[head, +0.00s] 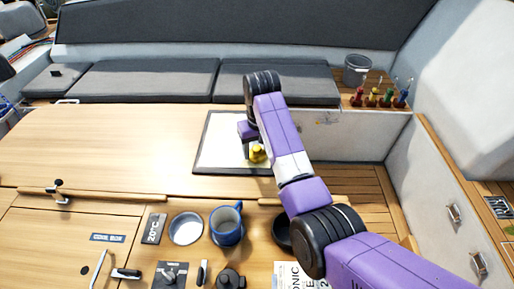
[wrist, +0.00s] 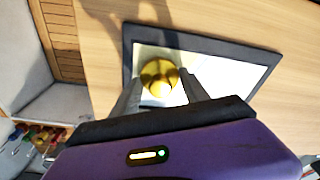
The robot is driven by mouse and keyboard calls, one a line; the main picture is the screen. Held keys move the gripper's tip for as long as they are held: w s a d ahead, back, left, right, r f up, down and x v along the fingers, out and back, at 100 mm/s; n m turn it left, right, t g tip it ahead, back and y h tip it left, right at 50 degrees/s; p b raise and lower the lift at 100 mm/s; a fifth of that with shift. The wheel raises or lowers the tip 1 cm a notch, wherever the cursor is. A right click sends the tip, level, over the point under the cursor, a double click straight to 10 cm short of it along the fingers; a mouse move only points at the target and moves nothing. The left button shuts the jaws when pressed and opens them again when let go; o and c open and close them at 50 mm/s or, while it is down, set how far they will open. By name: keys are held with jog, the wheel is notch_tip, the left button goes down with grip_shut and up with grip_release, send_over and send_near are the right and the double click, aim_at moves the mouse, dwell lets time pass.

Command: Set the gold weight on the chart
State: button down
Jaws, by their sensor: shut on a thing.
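The gold weight (head: 258,154) is at the tip of my gripper (head: 248,150), over the right part of the chart. In the wrist view the gold weight (wrist: 158,77) sits between the two fingers of my gripper (wrist: 160,90), which is shut on it. The chart (head: 216,145) is a white sheet with a dark border lying on the wooden table; it also shows in the wrist view (wrist: 235,75). I cannot tell whether the weight touches the chart or is held just above it. My arm hides the chart's right side in the head view.
A blue mug (head: 227,228), a white round dish (head: 186,229) and small dark items stand at the table's near side. A grey bucket (head: 356,68) and several coloured-handled items (head: 380,97) are at the back right. The table (head: 120,145) left of the chart is clear.

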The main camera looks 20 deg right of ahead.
aim_at(257, 150)
jog(key=shift+f, duration=0.1)
jog(key=c, duration=0.6)
grip_release()
jog(key=shift+o, duration=0.2)
jog(key=r, duration=0.5)
jog(key=r+b, duration=0.1)
jog(key=r, duration=0.2)
jog(key=shift+s+r, duration=0.2)
jog(key=shift+s, duration=0.15)
jog(key=shift+r, duration=0.5)
jog(key=shift+s+r+p, duration=0.2)
jog(key=shift+r+p, duration=0.25)
jog(key=shift+p, duration=0.1)
jog(key=shift+s+r, duration=0.15)
jog(key=shift+r, duration=0.75)
